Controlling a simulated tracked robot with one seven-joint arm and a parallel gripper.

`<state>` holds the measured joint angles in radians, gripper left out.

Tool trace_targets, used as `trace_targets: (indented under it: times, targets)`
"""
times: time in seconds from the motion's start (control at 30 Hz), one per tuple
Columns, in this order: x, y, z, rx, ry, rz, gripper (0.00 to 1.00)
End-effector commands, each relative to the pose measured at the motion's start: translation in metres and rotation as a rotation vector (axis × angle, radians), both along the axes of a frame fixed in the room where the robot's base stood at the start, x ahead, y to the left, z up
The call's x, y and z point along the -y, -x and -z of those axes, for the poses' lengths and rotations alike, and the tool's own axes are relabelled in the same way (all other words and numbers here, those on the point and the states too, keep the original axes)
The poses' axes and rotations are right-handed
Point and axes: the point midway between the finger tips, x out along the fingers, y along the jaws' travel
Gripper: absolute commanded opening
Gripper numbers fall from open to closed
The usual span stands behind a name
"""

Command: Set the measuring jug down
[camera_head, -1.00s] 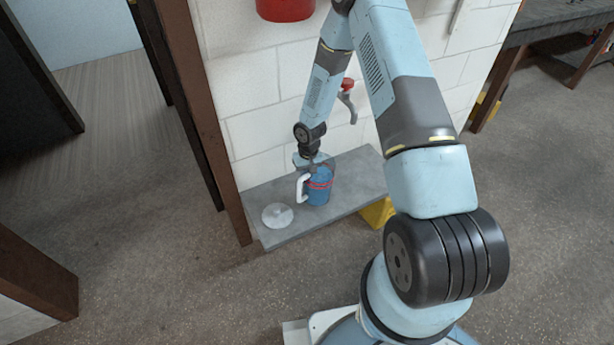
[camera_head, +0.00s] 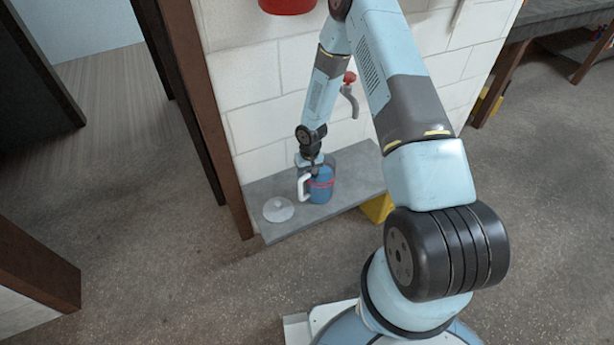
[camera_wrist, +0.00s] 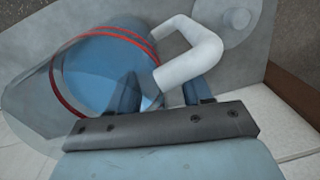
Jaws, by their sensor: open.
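The measuring jug (camera_head: 325,188) stands on the grey bench (camera_head: 349,194), close to the wall. It is clear, with blue contents, red bands and a white handle on its left side; in the wrist view, the jug (camera_wrist: 105,65) fills the upper left and its handle (camera_wrist: 205,48) reaches right. My gripper (camera_head: 313,170) is at the jug from above, overlapping its rim in the head view. In the wrist view, my gripper's (camera_wrist: 163,88) fingers are apart, with the lower end of the handle between them. Whether either finger touches it cannot be told.
A pale round lid-like piece with a knob (camera_head: 278,209) lies on the bench left of the jug. A red-handled tap (camera_head: 349,90) sticks out of the block wall (camera_head: 262,120) above. A yellow thing (camera_head: 378,207) is under the bench's right end. A brown post (camera_head: 215,120) stands at the left.

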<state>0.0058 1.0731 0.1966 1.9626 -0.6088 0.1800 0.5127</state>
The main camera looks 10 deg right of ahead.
Motion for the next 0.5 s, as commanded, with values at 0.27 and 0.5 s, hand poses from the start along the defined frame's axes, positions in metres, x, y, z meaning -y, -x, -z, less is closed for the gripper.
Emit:
trace_targets:
  times: [0.27,0.5]
  targets:
    - [0.000,-0.001,-0.001,0.001,0.000,0.000,0.51]
    - [0.001,-0.002,-0.023,0.003,-0.001,-0.001,0.51]
